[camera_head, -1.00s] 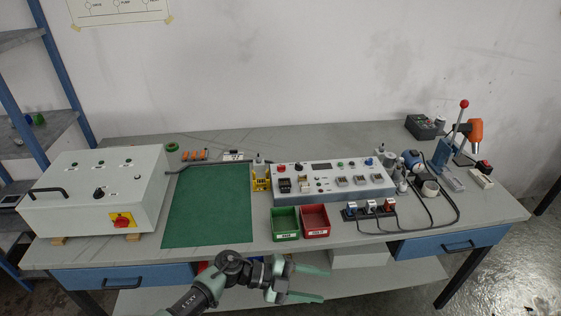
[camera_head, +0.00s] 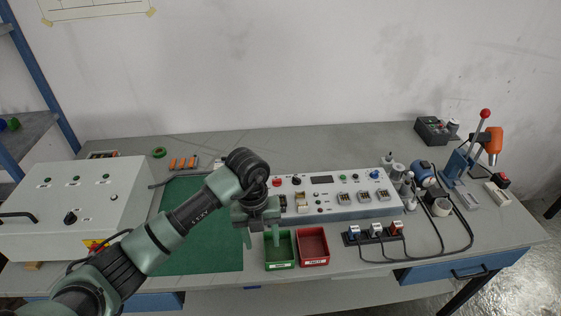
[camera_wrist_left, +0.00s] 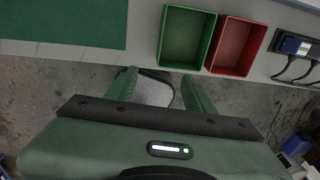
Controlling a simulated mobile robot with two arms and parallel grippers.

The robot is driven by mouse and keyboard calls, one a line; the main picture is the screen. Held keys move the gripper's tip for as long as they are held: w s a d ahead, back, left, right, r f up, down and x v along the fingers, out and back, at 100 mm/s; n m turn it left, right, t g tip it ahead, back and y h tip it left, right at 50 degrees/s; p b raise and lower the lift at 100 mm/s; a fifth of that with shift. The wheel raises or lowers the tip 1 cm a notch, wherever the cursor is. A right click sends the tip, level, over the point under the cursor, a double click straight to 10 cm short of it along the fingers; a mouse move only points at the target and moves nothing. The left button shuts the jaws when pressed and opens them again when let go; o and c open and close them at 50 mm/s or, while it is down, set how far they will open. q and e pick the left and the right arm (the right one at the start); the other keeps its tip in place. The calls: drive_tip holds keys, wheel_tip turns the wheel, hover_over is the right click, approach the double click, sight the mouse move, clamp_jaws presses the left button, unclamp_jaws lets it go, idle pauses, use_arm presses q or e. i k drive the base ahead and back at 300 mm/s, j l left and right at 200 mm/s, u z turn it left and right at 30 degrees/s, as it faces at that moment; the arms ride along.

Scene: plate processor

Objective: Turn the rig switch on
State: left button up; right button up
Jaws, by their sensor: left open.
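A white and grey control panel (camera_head: 330,212) with knobs, buttons, a small display and several rocker switches stands on the bench. I cannot tell which control is the rig switch. A pale rocker (camera_head: 301,203) shows just right of my left gripper (camera_head: 262,237), and a row of similar switches (camera_head: 364,196) sits further right. The gripper hangs fingers down in front of the panel's left end and hides part of it. Its two fingers are apart and empty, and they also show in the left wrist view (camera_wrist_left: 160,90). My right gripper is not in view.
A green bin (camera_head: 269,252) and a red bin (camera_head: 312,262) stand close to the gripper. A power strip (camera_head: 350,240) with plugs and cables lies right. A white box (camera_head: 75,212) with a knob stands left of the green mat (camera_head: 205,262). A red-knobbed lever (camera_head: 485,114) rises far right.

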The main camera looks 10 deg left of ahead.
sight(277, 182)
drive_tip(key=i, duration=0.95)
